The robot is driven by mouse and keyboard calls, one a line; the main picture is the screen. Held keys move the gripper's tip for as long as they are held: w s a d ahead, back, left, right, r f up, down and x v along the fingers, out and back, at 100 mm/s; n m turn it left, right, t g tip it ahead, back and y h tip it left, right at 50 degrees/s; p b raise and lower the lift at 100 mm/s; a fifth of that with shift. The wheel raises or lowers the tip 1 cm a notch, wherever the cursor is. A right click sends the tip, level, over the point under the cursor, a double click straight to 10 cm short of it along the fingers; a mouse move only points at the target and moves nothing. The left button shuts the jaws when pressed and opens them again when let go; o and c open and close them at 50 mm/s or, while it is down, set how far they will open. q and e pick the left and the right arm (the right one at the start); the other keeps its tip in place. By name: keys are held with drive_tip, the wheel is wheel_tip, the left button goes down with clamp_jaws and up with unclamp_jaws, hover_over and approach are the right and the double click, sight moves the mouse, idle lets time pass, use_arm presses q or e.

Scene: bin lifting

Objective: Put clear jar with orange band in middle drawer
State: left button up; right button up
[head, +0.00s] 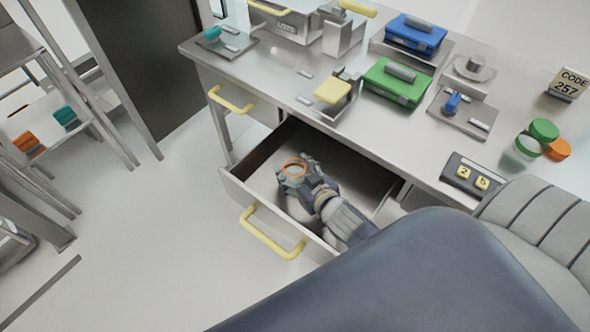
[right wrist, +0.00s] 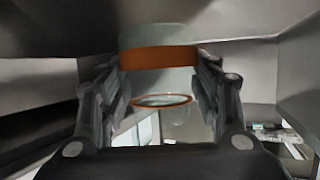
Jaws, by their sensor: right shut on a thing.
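The clear jar with the orange band (head: 294,164) is inside the open drawer, near its left end. My right gripper (head: 297,174) reaches down into this drawer and is shut on the jar. In the right wrist view the clear jar's orange band (right wrist: 158,58) sits between the two fingers of my right gripper (right wrist: 160,85). The open drawer (head: 262,208) has a yellow handle and sits below a shut drawer with another yellow handle (head: 230,100). I cannot tell whether the jar touches the drawer floor. My left gripper is not in view.
The steel bench top holds a green case (head: 395,88), a blue case (head: 415,38), a small yellow-topped tool (head: 332,91) and jars with green and orange lids (head: 543,131). A shelf rack (head: 60,120) stands at the left. The floor before the drawer is clear.

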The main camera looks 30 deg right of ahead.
sight(300, 176)
drive_tip(key=shift+f, duration=0.1)
drive_tip(key=o, duration=1.2)
drive_tip(key=shift+v, duration=3.85)
drive_tip(key=shift+w, duration=0.1)
